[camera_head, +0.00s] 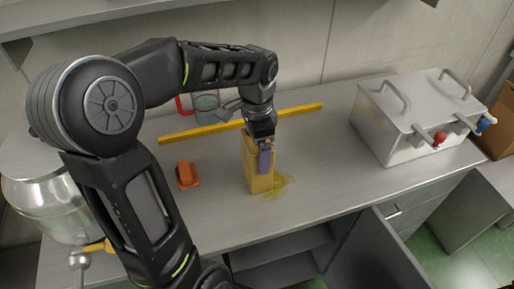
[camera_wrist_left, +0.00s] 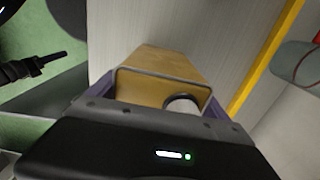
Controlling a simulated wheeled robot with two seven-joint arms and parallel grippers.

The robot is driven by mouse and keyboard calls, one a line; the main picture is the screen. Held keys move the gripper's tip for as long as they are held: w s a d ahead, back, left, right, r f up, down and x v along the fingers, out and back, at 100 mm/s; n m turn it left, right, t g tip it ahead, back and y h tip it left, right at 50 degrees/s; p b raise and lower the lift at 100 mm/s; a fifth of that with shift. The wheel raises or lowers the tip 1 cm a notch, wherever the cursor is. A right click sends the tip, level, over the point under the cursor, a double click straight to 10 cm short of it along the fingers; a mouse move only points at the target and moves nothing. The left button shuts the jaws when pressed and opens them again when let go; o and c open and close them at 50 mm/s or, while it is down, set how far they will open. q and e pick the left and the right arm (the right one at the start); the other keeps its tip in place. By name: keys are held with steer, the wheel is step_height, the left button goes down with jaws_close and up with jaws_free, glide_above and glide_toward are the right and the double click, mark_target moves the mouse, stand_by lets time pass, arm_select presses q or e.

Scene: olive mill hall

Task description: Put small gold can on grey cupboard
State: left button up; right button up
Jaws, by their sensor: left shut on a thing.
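The small gold can (camera_head: 253,163) is a tall rectangular tin. It is upright, near the middle of the grey cupboard's top (camera_head: 330,170). My left gripper (camera_head: 265,158) reaches down onto it from above and is shut on its upper part. In the left wrist view the can (camera_wrist_left: 165,65) sits between the purple-edged fingers of the gripper (camera_wrist_left: 150,100), with a round pale cap at its near end. I cannot tell whether its base touches the top. My right gripper is not in view.
A yellow-green spill (camera_head: 280,184) lies beside the can. Around are an orange-red block (camera_head: 186,175), a yellow bar (camera_head: 300,110), a glass jug (camera_head: 206,106), a steel box with taps (camera_head: 400,120) and a steel vessel (camera_head: 50,195). A cupboard door (camera_head: 385,250) stands open below.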

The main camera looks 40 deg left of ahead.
arm_select(q)
steer(key=o, duration=1.8)
steer(key=shift+o, duration=0.2)
steer(key=shift+r, duration=0.2)
step_height(320, 180, up, 9)
steer(key=shift+f, duration=0.2)
step_height(320, 180, up, 2)
steer(key=shift+p, duration=0.55)
steer(key=shift+r+p, duration=0.35)
steer(key=shift+r, duration=0.35)
steer(key=shift+f, duration=0.1)
steer(key=shift+c, duration=0.3)
